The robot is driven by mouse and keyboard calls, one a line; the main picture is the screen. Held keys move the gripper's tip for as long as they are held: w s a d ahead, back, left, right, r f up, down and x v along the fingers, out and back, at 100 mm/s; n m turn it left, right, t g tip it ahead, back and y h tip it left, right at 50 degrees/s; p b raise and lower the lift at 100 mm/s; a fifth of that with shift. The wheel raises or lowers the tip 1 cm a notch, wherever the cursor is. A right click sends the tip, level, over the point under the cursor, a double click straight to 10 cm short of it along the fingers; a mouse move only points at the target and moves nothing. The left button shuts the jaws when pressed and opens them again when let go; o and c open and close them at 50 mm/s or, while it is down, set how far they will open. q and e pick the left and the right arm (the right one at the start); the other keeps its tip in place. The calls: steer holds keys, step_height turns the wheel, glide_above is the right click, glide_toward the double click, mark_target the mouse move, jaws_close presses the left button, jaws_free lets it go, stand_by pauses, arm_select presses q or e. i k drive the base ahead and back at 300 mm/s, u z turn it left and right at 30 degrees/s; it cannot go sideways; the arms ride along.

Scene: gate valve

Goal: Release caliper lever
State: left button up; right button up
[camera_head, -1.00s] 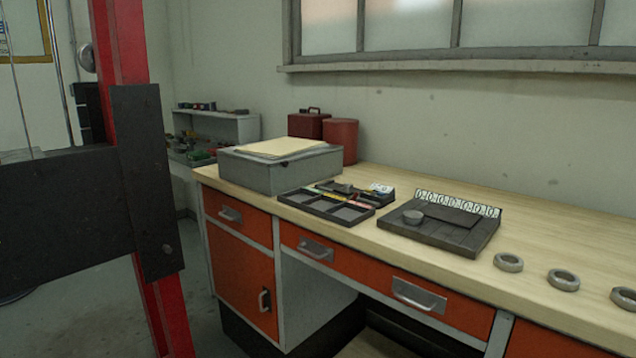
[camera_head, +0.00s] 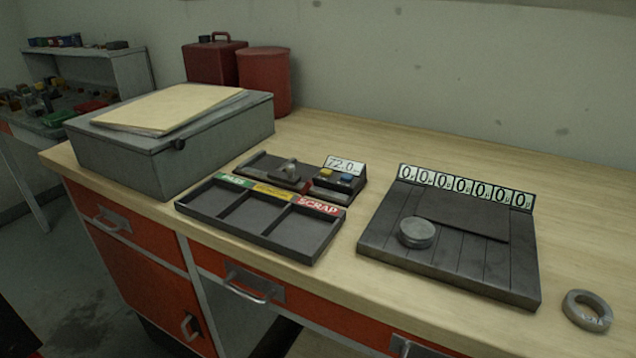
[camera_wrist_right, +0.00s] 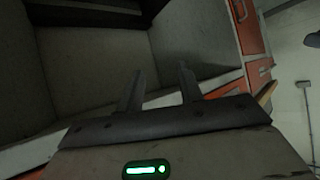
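A dark measuring device (camera_head: 262,167) with a small grey raised piece and a 72.0 display (camera_head: 344,165) sits on the workbench behind the sorting tray. It may be the caliper; I cannot make out which part is its lever. Blue and yellow buttons are on its right block. My right gripper (camera_wrist_right: 162,88) shows in the right wrist view with its two fingers apart and nothing between them. It points at the bench's cabinet area, away from the device. My left gripper is not in view.
A sorting tray (camera_head: 265,236) with green, yellow and red labels is empty. Right of it are a dark counter plate (camera_head: 470,275) carrying a grey disc (camera_head: 417,232), and a grey ring (camera_head: 587,311). A grey box (camera_head: 150,168) stands left. Bare wooden bench top (camera_head: 350,130) lies behind.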

mark_target(309, 184)
steer(key=k, duration=1.35)
steer(key=u, duration=0.3)
steer(key=i, duration=0.65)
steer(key=u, duration=0.35)
